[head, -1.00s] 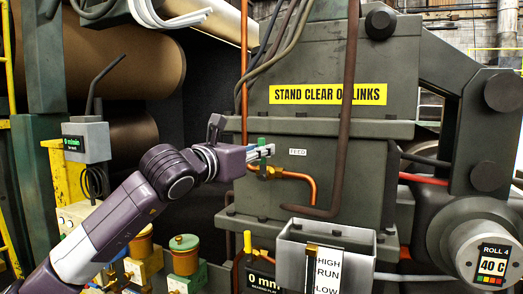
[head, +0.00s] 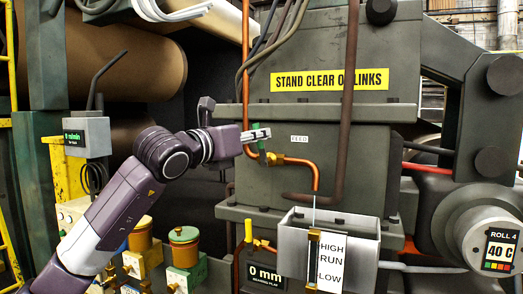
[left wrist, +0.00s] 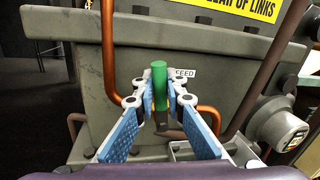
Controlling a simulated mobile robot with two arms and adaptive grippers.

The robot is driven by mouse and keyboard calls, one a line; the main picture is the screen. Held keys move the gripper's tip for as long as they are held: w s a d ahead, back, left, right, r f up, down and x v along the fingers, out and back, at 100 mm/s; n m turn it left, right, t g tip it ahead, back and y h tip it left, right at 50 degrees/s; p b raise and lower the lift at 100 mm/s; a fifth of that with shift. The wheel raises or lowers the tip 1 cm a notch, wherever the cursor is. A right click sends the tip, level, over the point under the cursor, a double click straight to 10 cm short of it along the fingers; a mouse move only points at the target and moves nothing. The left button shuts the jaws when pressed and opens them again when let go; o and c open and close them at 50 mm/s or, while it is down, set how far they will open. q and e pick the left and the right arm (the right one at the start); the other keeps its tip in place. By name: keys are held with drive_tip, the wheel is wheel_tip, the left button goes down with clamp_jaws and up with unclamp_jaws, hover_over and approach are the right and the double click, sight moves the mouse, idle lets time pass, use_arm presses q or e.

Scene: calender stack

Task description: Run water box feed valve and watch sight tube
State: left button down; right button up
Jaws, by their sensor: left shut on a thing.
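My left gripper (head: 258,134) is shut on the green feed valve handle (left wrist: 159,84), which stands between its blue-padded fingers in the left wrist view. The brass valve body (head: 271,159) sits below it on a copper pipe (head: 309,167), beside the FEED label (head: 299,139). A thin pale stream (head: 314,204) falls from the pipe's end into the grey water box (head: 360,243). The sight tube (head: 313,262) with brass fittings is on the box front, beside the HIGH, RUN, LOW scale (head: 331,262). The level in the tube is too small to tell. My right gripper is out of view.
A brown pipe (head: 350,110) runs down in front of the grey housing. A yellow-handled valve (head: 258,245) and a 0 mm display (head: 266,277) are left of the box. The ROLL 4 gauge (head: 500,250) is at the right.

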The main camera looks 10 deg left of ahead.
use_arm(q)
drive_tip(key=shift+w+a+f+n+t+b, duration=0.1)
drive_tip(key=shift+a+f+n+t+b, duration=0.35)
drive_tip(key=shift+n+b, duration=1)
drive_tip(key=shift+w+a+f+n+t+b, duration=0.15)
drive_tip(key=shift+a+n+b, duration=0.75)
drive_tip(key=shift+b, duration=1)
drive_tip(key=shift+w+a+f+n+t+b, duration=0.15)
drive_tip(key=shift+a+f+n+b, duration=0.25)
drive_tip(key=shift+n+b, duration=1.15)
drive_tip(key=c, duration=2)
unclamp_jaws()
drive_tip(key=shift+a, duration=0.1)
drive_tip(key=shift+o, duration=0.2)
drive_tip(key=shift+s, duration=0.15)
drive_tip(key=v, duration=1.2)
